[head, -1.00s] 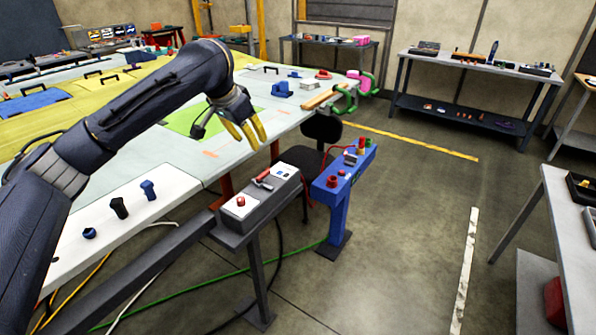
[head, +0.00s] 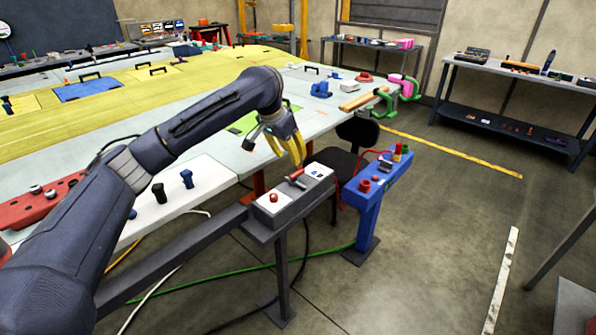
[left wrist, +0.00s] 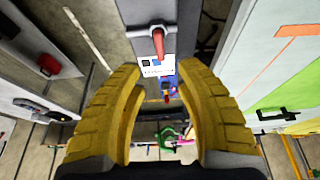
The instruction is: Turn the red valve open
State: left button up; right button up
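A red lever handle (head: 297,175), the likely red valve, stands on top of a grey box (head: 288,212) on a stand. In the left wrist view the red handle (left wrist: 158,42) shows just beyond and between the fingertips, apart from both fingers. My left gripper (head: 297,157) has yellow fingers and hangs just above the handle in the head view. In the left wrist view its fingers (left wrist: 158,72) are spread, with nothing between them. My right gripper is not in view.
A red button (head: 273,198) sits on the same box, left of the handle. A blue pedestal (head: 368,215) with red knobs stands to the right. The long worktable (head: 230,157) is behind the box. Open floor (head: 430,240) lies at right.

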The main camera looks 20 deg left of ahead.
aim_at(298, 172)
pick_arm(q)
jog(key=x, duration=0.8)
jog(key=shift+w+d+f, duration=0.1)
jog(key=shift+w+f, duration=0.05)
jog(key=shift+f, duration=0.1)
jog(key=shift+o, duration=0.3)
grip_shut()
